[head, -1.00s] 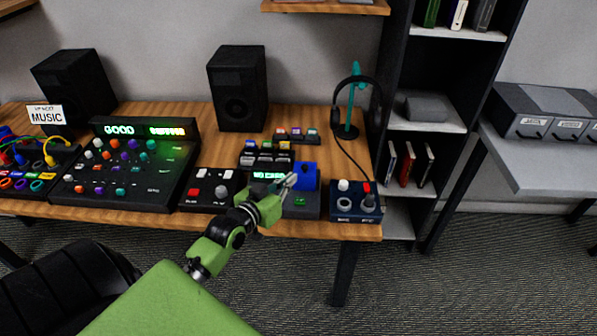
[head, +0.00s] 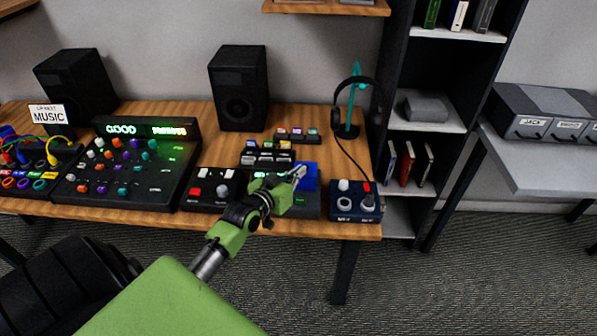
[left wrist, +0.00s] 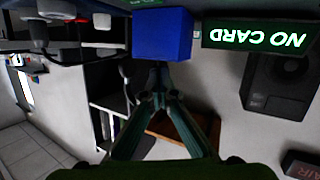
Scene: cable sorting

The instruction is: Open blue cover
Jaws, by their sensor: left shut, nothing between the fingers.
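The blue cover (head: 309,177) is a small blue box shape on a dark device near the table's front edge, right of centre in the head view. It also shows large in the left wrist view (left wrist: 161,34), beside a lit "NO CARD" display (left wrist: 262,38). My left gripper (head: 300,171) is at the cover in the head view, partly hiding it and the device. In the left wrist view its fingertips (left wrist: 158,70) are together, just at the cover's lower edge. They look shut and empty; I cannot tell whether they touch the cover. My right gripper is not in view.
A dark blue box with knobs (head: 355,201) stands right of the device. A panel with a red button (head: 209,189) is to its left. Behind are small button blocks (head: 267,153), a headphone stand (head: 353,100) and a black speaker (head: 238,88).

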